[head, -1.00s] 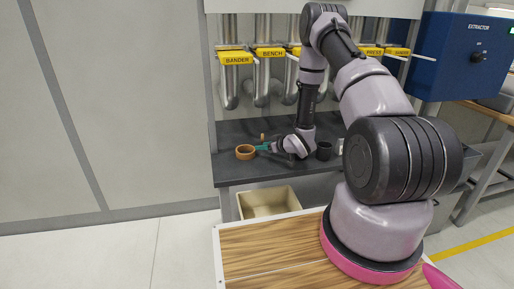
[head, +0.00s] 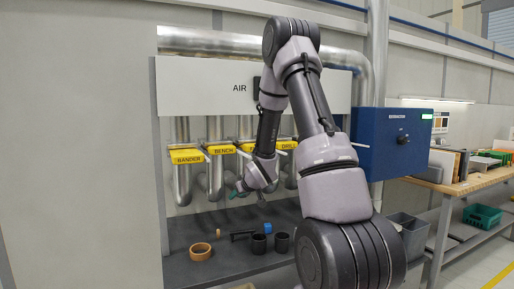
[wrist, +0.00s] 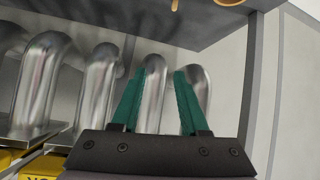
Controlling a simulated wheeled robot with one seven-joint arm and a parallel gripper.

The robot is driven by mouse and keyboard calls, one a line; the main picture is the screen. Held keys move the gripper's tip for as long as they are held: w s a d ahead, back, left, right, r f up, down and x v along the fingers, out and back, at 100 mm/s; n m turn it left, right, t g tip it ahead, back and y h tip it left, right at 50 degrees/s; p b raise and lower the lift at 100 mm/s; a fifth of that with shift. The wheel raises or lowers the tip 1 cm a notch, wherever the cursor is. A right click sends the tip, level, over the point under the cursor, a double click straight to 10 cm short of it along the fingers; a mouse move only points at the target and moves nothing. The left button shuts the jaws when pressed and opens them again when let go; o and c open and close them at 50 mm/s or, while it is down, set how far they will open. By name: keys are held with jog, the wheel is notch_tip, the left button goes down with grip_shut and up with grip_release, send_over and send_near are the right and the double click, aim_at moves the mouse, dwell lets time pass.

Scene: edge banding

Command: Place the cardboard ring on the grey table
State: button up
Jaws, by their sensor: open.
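The cardboard ring (head: 200,251) is a tan, open ring lying flat on the left part of the dark grey table (head: 222,267). My gripper (head: 236,191) is raised above the table, up and to the right of the ring in the head view, and apart from it. In the wrist view my gripper (wrist: 158,80) has its two green fingers spread with nothing between them; metal pipes show behind them. A tan curved edge at the top of the wrist view looks like the ring (wrist: 230,2).
Two black cups (head: 258,244), a blue item (head: 267,228), a black bracket-like piece (head: 241,235) and a small tan peg (head: 218,233) stand near the ring. Metal pipes with yellow labels (head: 187,156) hang behind my gripper. A blue extractor box (head: 393,141) is at right.

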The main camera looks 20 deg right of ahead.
jog(key=s+r+m+g+h, duration=0.1)
jog(key=s+r+m, duration=0.1)
jog(key=s+r, duration=0.55)
jog(key=s+r+m+h, duration=0.15)
jog(key=s+r, duration=0.25)
jog(key=r, duration=0.6)
jog(key=s+a+r+m+g+y, duration=0.1)
jog(key=s+a+r, duration=0.1)
jog(key=s, duration=0.5)
jog(key=s+a+r+m+y, duration=0.1)
jog(key=s+a+r, duration=0.1)
jog(key=s, duration=0.6)
jog(key=s+a+r+m+g+y, duration=0.1)
jog(key=s+a+r, duration=0.1)
jog(key=s, duration=0.6)
jog(key=shift+s+a+r+g, duration=0.2)
jog(key=shift+a+r+g, duration=0.15)
jog(key=shift+r, duration=0.4)
